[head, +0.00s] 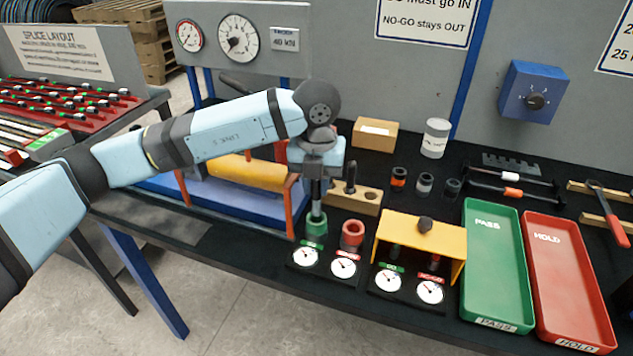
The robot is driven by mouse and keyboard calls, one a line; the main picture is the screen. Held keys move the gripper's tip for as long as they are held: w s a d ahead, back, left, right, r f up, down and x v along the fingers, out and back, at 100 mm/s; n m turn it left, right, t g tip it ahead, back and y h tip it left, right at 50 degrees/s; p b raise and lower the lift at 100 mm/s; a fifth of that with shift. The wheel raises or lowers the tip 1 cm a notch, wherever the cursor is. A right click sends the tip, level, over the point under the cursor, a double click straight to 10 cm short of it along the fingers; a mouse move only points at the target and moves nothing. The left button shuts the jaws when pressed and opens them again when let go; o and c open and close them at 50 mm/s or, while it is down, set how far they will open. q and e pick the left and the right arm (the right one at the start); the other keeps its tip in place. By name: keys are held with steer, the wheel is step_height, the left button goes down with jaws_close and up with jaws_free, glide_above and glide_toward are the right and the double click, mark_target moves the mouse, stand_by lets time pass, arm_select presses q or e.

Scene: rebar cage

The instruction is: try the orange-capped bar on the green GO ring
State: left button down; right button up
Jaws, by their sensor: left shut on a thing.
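My left gripper (317,183) points straight down and is shut on a dark upright bar (316,208). The bar's upper part is hidden in the gripper, and no orange cap shows on it. The green GO ring (316,228) is directly below, with the bar's lower end at its opening. I cannot tell how far the end is inside. A red ring (352,234) stands just right of the green one. Round dials sit in front of both rings. My right gripper is not in view.
A wooden block (366,203) with an upright dark piece stands close behind the rings. A yellow guard (450,245) covers a second pair of gauges. The green PASS tray (495,265) and red HOLD tray (568,280) lie to the right.

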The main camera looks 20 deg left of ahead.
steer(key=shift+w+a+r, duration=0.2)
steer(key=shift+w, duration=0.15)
arm_select(q)
steer(key=shift+f+b, duration=0.15)
steer(key=shift+b, duration=0.15)
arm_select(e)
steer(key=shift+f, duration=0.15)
